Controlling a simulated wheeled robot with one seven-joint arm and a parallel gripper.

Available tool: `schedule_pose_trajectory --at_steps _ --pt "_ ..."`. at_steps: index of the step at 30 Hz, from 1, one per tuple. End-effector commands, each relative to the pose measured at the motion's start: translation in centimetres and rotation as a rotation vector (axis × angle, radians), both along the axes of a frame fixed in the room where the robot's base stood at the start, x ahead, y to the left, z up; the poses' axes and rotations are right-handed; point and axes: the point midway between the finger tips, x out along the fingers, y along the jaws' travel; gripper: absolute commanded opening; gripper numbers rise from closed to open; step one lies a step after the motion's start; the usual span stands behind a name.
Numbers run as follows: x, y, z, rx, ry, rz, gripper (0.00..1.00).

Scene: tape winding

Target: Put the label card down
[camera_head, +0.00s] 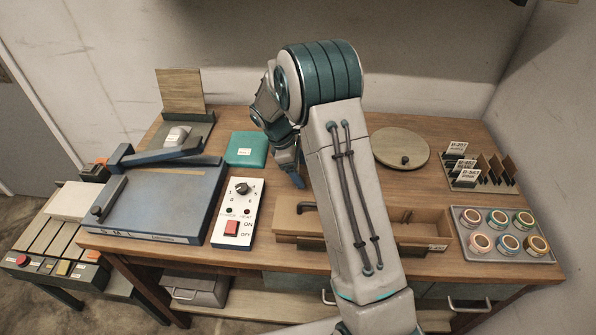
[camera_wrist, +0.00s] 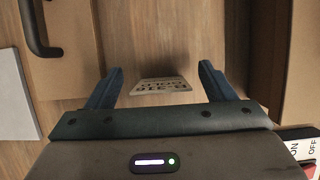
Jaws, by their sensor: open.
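The label card (camera_wrist: 160,86), pale with dark printing that seems to read B-316 GOLD, shows between my fingers in the wrist view. It is steeply foreshortened. My gripper (camera_wrist: 160,74) is open, with one blue finger on each side of the card and a gap on both sides. Brown wood lies beyond the card. I cannot tell whether the card touches the wood. In the head view my gripper (camera_head: 291,176) is low over the workbench (camera_head: 345,165), right of the teal box (camera_head: 247,149). My own arm blocks part of that area, and the card cannot be made out there.
A wooden box with a dark handle (camera_head: 306,207) stands in front of my gripper. A round lid (camera_head: 400,148), a card rack (camera_head: 482,180) and a tray of tape rolls (camera_head: 507,257) are right.

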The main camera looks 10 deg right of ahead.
Motion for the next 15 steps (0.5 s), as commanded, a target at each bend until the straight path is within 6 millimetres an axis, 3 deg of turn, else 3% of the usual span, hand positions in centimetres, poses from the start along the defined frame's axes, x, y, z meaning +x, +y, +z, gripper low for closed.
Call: schedule_pose_trajectory --at_steps 9,14,15 --pt "-0.06 -0.22 -0.61 0.001 -0.001 0.0 0.76" --pt "-0.06 -0.21 -0.59 0.001 -0.001 0.0 0.32" --pt "-0.06 -0.21 -0.59 0.001 -0.001 0.0 0.29"
